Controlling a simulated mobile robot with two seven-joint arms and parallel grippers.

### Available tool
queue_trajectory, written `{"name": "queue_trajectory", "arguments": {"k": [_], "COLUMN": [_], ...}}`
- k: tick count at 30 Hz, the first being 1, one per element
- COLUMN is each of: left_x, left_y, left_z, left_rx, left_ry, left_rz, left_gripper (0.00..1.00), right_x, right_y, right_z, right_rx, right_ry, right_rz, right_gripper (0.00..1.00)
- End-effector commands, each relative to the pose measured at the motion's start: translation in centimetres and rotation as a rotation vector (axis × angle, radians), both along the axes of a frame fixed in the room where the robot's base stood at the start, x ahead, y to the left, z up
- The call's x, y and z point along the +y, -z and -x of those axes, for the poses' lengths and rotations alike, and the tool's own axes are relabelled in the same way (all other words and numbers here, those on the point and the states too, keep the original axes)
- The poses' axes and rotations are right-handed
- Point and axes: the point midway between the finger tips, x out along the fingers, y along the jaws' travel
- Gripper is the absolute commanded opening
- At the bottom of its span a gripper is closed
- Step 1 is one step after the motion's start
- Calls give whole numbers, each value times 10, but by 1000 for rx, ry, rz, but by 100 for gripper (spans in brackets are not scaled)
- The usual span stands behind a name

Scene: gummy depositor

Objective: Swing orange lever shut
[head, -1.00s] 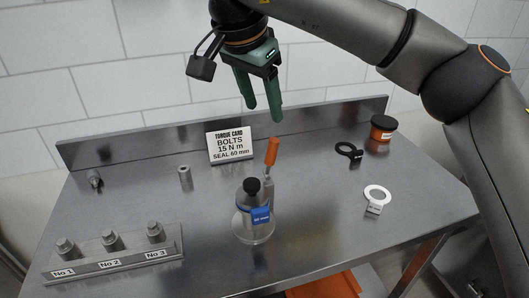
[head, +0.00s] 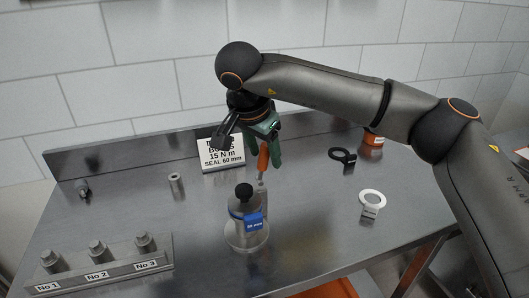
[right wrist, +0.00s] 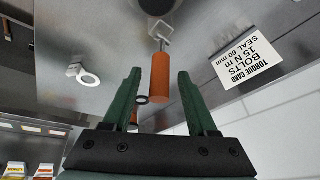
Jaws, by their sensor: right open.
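The orange lever (head: 263,158) stands up beside the metal fitting (head: 246,222) with a black knob and a blue tag on the steel table. In the right wrist view the orange lever (right wrist: 160,77) lies between the two green fingers. My right gripper (head: 268,160) is open around the lever's orange grip in the head view. In the right wrist view my right gripper (right wrist: 157,85) shows a gap on both sides of the lever, so the fingers seem not to touch it. My left gripper is not in view.
A rack of bolts (head: 105,272) is at front left.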

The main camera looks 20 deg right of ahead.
Motion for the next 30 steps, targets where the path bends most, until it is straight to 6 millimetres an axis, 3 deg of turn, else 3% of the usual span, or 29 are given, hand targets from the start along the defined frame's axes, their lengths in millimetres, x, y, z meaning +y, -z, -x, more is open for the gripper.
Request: {"name": "queue_trajectory", "arguments": {"k": [10,25,30], "left_x": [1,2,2], "left_y": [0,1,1], "left_z": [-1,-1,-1], "left_rx": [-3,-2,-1], "left_ry": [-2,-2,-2], "left_rz": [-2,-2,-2], "left_gripper": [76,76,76], "right_x": [-1,-1,-1], "right_y": [4,3,3], "right_z": [-1,-1,-1], "right_rx": [1,1,1], "right_ry": [0,0,0], "right_rz": [1,1,1], "right_gripper": [57,1,0]}}
